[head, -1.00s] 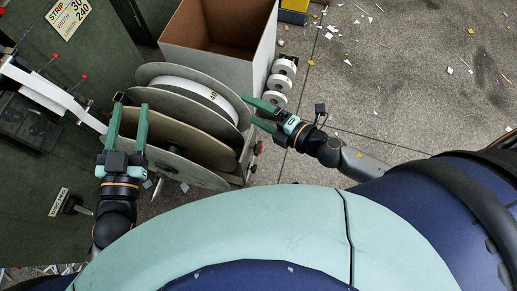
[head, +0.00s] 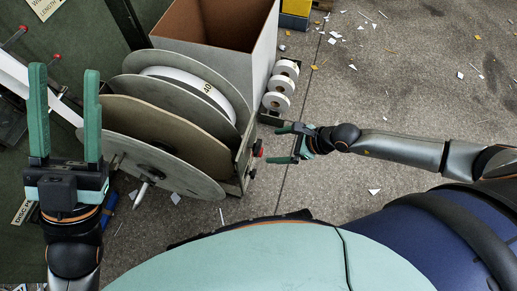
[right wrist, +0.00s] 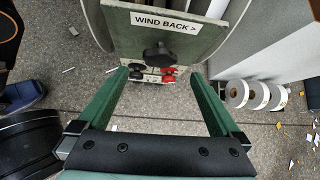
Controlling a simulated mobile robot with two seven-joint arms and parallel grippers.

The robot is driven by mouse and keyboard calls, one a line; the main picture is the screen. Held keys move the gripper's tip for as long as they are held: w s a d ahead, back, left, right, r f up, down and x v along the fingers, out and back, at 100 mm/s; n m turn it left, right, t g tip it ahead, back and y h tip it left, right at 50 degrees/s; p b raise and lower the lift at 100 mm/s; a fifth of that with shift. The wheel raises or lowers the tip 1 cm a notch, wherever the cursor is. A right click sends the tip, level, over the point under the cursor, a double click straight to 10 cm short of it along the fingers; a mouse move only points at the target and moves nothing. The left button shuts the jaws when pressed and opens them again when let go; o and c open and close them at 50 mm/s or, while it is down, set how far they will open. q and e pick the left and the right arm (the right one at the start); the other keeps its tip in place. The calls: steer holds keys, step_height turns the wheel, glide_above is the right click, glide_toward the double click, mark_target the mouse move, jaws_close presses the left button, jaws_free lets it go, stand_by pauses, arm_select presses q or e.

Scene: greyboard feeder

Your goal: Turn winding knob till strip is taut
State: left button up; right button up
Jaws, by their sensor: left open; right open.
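The black winding knob (right wrist: 158,54) sits under a "WIND BACK >" label (right wrist: 164,21) on the end plate of the reel stand in the right wrist view. My right gripper (right wrist: 161,75) is open, its fingers either side of the knob's line but apart from it. In the head view the right gripper (head: 274,145) is beside the stand's right end. The white strip (head: 38,82) runs down from the upper left to the reels; its slack cannot be judged. A white roll marked 40 (head: 190,84) sits between grey discs (head: 160,135). My left gripper (head: 65,72) is open and empty in front of the strip.
Small red and black knobs (right wrist: 168,71) are below the winding knob. An open cardboard box (head: 225,25) stands behind the reels. Several small white rolls (head: 277,85) stand beside it. The floor at right is clear except for paper scraps.

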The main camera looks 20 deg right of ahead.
mark_target(260, 148)
arm_select(q)
steer(key=shift+n, duration=0.5)
step_height(260, 148, down, 4)
steer(key=b, duration=0.3)
steer(key=shift+w+d+f, duration=0.1)
steer(key=shift+d, duration=0.05)
arm_select(e)
steer(key=x, duration=0.8)
steer(key=shift+w+a+f, duration=0.15)
steer(key=shift+a+f, duration=0.05)
steer(key=c, duration=1.4)
steer(key=shift+o, duration=0.2)
steer(key=shift+d+f+b, duration=0.1)
steer(key=shift+f+b, duration=0.1)
steer(key=shift+b, duration=0.8)
steer(key=shift+r+m+g+y+b, duration=0.1)
steer(key=shift+m+g+y+b, duration=0.2)
steer(key=shift+g+b, duration=0.1)
arm_select(q)
step_height(260, 148, down, 3)
steer(key=shift+d+r, duration=0.1)
steer(key=shift+d, duration=0.05)
arm_select(e)
steer(key=shift+r, duration=0.1)
